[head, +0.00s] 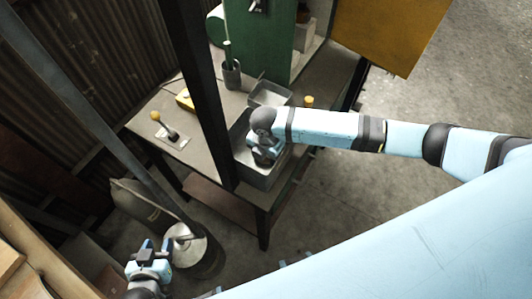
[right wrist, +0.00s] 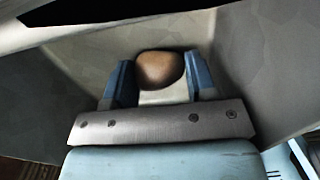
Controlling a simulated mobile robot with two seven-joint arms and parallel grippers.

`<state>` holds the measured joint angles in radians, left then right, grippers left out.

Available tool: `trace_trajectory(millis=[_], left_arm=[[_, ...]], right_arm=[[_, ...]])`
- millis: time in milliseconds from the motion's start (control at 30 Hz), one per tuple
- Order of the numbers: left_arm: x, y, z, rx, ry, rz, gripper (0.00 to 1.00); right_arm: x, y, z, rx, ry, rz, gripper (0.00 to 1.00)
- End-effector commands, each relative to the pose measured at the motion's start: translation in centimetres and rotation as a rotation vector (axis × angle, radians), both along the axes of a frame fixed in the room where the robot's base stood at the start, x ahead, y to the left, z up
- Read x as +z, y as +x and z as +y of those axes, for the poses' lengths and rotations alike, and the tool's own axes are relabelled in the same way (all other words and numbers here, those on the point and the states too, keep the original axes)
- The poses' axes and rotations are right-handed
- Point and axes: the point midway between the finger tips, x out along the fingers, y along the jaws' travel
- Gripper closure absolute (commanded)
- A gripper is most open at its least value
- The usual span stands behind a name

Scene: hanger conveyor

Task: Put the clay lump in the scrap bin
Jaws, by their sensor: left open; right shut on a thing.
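The clay lump (right wrist: 160,69) is a rounded brown piece between the two blue fingers of my right gripper (right wrist: 160,85) in the right wrist view. The gripper is shut on it. In the head view my right gripper (head: 262,158) points down into a grey open-topped metal box (head: 262,182) at the table's near corner; the lump is hidden there. Pale walls surround the lump in the wrist view; whether it touches the bottom I cannot tell. My left gripper (head: 152,248) is open and empty at the lower left. I cannot tell which container is the scrap bin.
A dark post (head: 203,95) stands in front of the table (head: 212,150). A smaller metal tray (head: 269,93), a dark cup (head: 231,75) and a yellow-knobbed lever (head: 157,117) are on the table. A round metal container (head: 190,247) stands on the floor near my left gripper.

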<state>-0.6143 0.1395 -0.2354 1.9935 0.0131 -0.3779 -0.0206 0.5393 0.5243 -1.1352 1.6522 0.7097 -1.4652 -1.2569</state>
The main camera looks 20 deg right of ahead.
Motion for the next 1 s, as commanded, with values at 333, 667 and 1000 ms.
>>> trace_trajectory(millis=[333,667,1000], left_arm=[[-0.2,-0.1,0.0,0.000,0.001,0.003,0.57],[0.0,0.0,0.0,0.000,0.000,0.000,0.57],[0.1,0.0,0.0,0.001,0.000,-0.002,0.57]], right_arm=[[-0.4,0.0,0.0,0.000,0.000,0.000,0.73],[-0.4,0.0,0.0,0.000,0.000,0.000,0.23],[2.5,0.1,0.0,0.002,0.000,-0.004,0.23]])
